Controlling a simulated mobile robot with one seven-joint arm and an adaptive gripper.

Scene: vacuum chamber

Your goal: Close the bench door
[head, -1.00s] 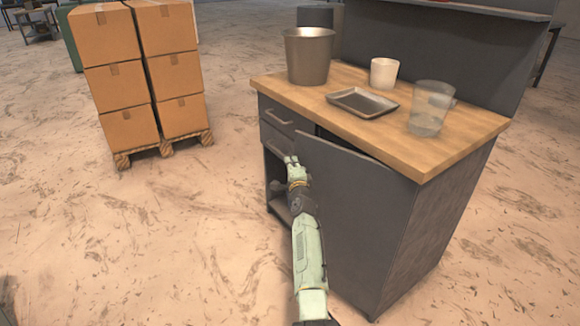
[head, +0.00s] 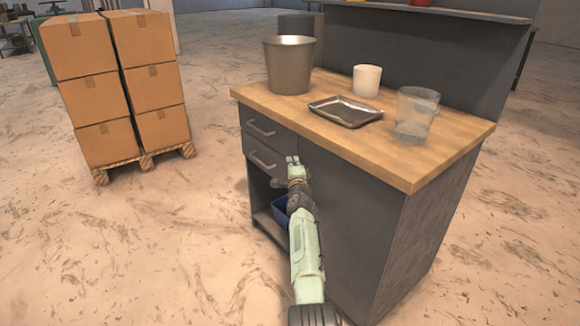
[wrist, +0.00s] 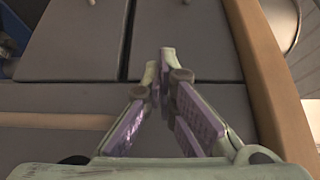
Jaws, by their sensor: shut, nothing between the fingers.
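The bench (head: 440,215) is a grey cabinet with a wooden top. Its door (head: 350,215) is the dark grey panel on the right of the front and now looks flush or nearly flush with the bench front. My gripper (head: 292,160) is in front of the bench, by the door's upper left edge and beside the drawers. In the wrist view my gripper (wrist: 165,55) has its fingertips together with nothing between them. The door (wrist: 200,140) shows beneath the fingers there. Whether the fingers touch it, and whether a small gap remains, I cannot tell.
A metal bucket (head: 289,65), white cup (head: 367,80), tray (head: 346,111) and clear jug (head: 416,115) stand on the worktop (head: 440,160). Two drawers (head: 262,145) are left of the door, above an open shelf holding a blue bin (head: 281,208). Stacked boxes (head: 120,80) stand left; floor between is clear.

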